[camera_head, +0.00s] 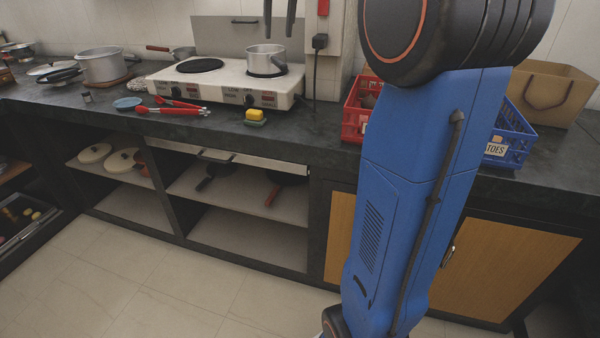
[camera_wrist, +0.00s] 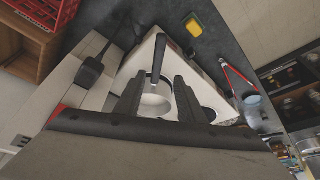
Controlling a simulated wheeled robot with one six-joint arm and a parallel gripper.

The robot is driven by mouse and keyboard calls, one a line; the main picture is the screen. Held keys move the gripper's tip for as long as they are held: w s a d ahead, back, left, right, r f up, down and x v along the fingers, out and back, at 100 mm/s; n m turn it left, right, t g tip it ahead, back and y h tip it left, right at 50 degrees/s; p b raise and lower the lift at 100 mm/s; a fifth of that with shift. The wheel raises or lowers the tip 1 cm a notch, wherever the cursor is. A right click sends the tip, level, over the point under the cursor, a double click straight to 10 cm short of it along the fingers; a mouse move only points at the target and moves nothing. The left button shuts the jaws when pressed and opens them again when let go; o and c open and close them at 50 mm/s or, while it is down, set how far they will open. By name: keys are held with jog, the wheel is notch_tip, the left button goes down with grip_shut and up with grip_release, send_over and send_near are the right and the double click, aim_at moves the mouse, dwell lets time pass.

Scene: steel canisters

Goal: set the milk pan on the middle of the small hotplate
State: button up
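The milk pan (camera_head: 264,56), a small steel pan, stands upright on the small hotplate (camera_head: 256,75), the right-hand plate of the white cooker. The plate's dark edge shows around its base; I cannot tell exactly how well centred it is. In the wrist view the pan (camera_wrist: 156,101) shows partly between my fingers, with its dark handle (camera_wrist: 159,58) pointing up the picture. My gripper (camera_head: 278,34) is open and empty above the pan, apart from it in the head view. Its fingertips (camera_wrist: 158,82) also show in the wrist view.
The larger black plate (camera_head: 200,65) to the left is bare. A big pot (camera_head: 102,65) stands farther left. Red tongs (camera_head: 172,109) and a yellow sponge (camera_head: 255,115) lie in front. A black plug (camera_head: 320,42) and a red crate (camera_head: 355,120) are to the right.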

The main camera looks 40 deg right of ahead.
jog(key=s+a+f+n, duration=0.1)
jog(key=s+a+f, duration=0.55)
jog(key=s, duration=0.25)
jog(key=s+a+f+n, duration=0.1)
jog(key=s+a+f, duration=0.4)
jog(key=s+f, duration=0.3)
jog(key=s+a+f, duration=0.2)
jog(key=s+f, duration=0.6)
jog(key=s+a+f+n+y, duration=0.1)
jog(key=s+a+f, duration=0.2)
jog(key=s+f, duration=0.6)
jog(key=shift+s+t, duration=0.25)
jog(key=shift+t, duration=0.05)
